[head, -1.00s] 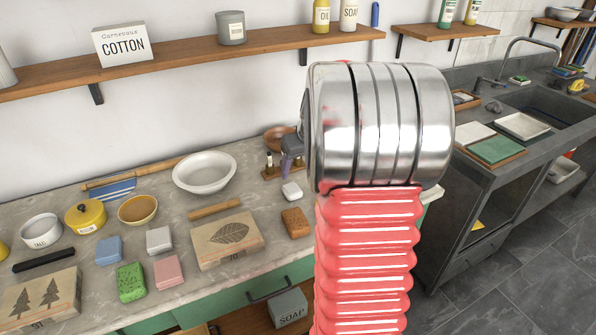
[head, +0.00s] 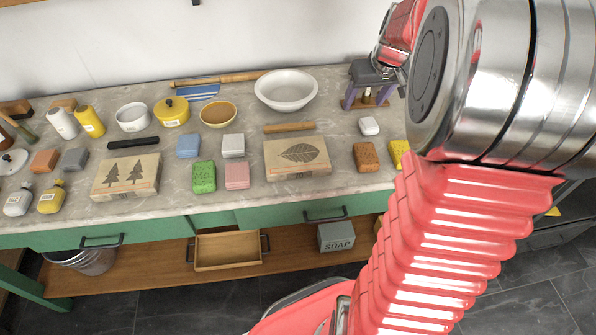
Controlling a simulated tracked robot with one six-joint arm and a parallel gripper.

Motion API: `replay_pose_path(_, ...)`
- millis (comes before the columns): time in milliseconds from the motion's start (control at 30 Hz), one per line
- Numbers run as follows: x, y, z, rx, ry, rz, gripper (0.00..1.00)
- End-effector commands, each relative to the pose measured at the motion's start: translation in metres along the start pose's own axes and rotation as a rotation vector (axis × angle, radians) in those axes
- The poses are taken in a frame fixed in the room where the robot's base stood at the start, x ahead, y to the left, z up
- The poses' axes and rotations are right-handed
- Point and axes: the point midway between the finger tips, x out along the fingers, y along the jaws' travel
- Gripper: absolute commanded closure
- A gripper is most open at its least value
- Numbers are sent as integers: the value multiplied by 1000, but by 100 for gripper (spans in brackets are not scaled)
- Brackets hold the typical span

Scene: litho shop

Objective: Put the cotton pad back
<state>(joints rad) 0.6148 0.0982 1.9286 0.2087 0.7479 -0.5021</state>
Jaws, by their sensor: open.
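A small white rounded pad (head: 369,126) lies on the worktop near the gripper, and a pale grey-white block (head: 233,146) lies among the coloured blocks. I cannot tell for certain which is the cotton pad. My gripper (head: 366,100) is at the back right of the worktop, pointing down, with its two purple fingers apart. It is just behind the white pad and not touching it. Wooden parts show behind and between the fingers. The box marked COTTON, on the wall shelf in the earlier frame, is out of view now.
My arm blocks the right side. A white bowl (head: 286,91), yellow pot (head: 171,111), leaf-carved block (head: 297,157), tree-carved block (head: 126,177) and coloured sponges crowd the worktop. A wooden tray (head: 227,252) and SOAP box (head: 336,237) sit on the shelf below.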

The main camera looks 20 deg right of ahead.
Motion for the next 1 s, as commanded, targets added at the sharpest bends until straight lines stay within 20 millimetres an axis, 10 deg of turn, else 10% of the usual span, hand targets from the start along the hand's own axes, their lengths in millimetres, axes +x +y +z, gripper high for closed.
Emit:
replay_pose_path(500,-87,-145,68,-110,35,-43,39)
replay_pose_path(1000,-135,-221,175,-194,76,-89,39)
